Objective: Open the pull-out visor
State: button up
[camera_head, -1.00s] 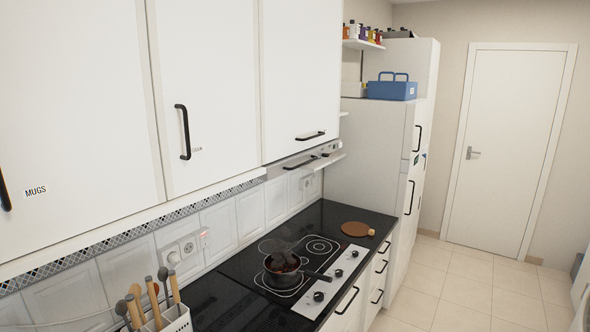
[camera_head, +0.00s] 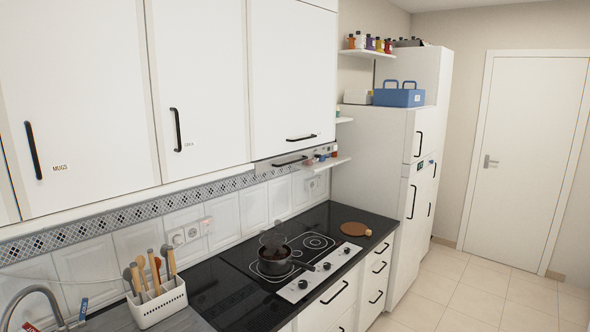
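The pull-out visor (camera_head: 283,165) is a thin pale panel under the rightmost upper cabinet (camera_head: 293,75), above the hob. A dark bar handle (camera_head: 290,161) sits on its front. The visor looks pushed in, about flush with the cabinet front. A second dark handle (camera_head: 301,138) is just above it, at the cabinet door's bottom edge. My gripper is not in view.
A pan (camera_head: 274,260) stands on the black hob (camera_head: 310,243) below the visor. A white utensil rack (camera_head: 159,305) and a tap (camera_head: 38,300) are at the front left. Small shelves (camera_head: 330,163) are right of the visor. Tiled floor (camera_head: 470,290) is clear at right.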

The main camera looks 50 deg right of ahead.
aim_at(263, 165)
jog(key=z, duration=0.2)
jog(key=i, duration=0.85)
jog(key=u, duration=0.1)
